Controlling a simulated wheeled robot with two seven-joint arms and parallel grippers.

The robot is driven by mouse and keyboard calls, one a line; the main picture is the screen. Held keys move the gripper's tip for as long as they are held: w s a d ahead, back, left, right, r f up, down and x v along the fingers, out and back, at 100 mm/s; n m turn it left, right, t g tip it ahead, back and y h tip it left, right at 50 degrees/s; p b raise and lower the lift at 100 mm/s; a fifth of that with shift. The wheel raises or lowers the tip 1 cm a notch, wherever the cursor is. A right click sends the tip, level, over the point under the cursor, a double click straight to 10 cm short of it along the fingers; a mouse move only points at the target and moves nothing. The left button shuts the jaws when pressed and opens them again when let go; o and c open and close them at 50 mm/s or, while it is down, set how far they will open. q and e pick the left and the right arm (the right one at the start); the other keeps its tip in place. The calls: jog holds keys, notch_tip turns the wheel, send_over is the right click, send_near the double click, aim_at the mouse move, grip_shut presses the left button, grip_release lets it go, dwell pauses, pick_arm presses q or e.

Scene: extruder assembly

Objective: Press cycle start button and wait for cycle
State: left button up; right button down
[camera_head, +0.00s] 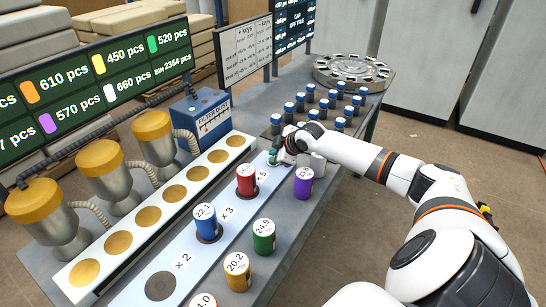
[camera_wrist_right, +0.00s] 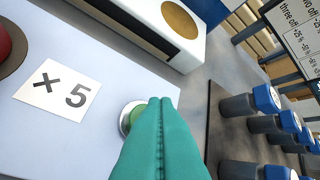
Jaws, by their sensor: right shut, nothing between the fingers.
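The green round button (camera_wrist_right: 129,118) with a pale metal rim is set in the light panel beside the "× 5" label (camera_wrist_right: 58,94) in the right wrist view. My right gripper (camera_wrist_right: 160,104) has teal fingers closed together with nothing between them. Its tips cover the right part of the button; I cannot tell whether they touch or press it. In the head view the right gripper (camera_head: 279,158) is at the far end of the light panel (camera_head: 185,240), beyond the red canister (camera_head: 246,180). My left gripper is not in view.
A blue canister (camera_head: 205,222) stands on the panel; purple (camera_head: 303,182), green (camera_head: 264,236) and orange (camera_head: 237,270) ones stand to its right. Several blue-capped vials (camera_head: 300,98) stand close beyond my right gripper. A white block with gold discs (camera_head: 148,217) runs along the left.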

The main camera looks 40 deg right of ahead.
notch_tip(320, 180, up, 5)
jog(key=p, duration=0.5)
dwell(0.8)
